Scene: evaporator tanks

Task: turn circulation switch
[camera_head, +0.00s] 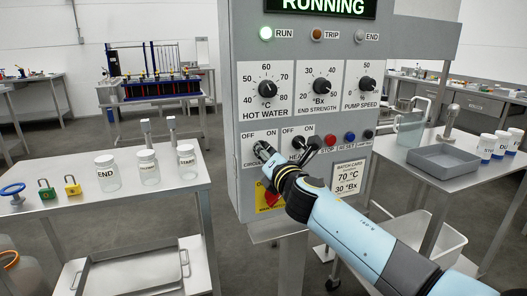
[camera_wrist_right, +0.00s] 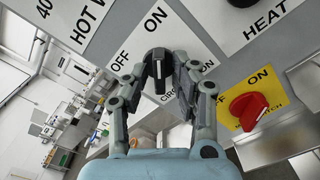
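The circulation switch (camera_wrist_right: 158,66) is a black knob on the grey control panel, below its OFF and ON marks in the right wrist view. In the head view it is partly hidden by my right gripper (camera_head: 268,160). That gripper (camera_wrist_right: 164,72) reaches the panel, with one finger on each side of the knob. I cannot tell whether the fingers press on it. Which mark the knob points to is unclear. The HEAT switch (camera_head: 298,143) is a similar black knob to its right. My left gripper is not in view.
A red switch on a yellow plate (camera_wrist_right: 248,108) sits close to my right gripper. Red stop (camera_head: 330,140) and blue reset (camera_head: 350,136) buttons are further right. Tables with jars (camera_head: 107,175) and a grey tray (camera_head: 440,160) flank the panel.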

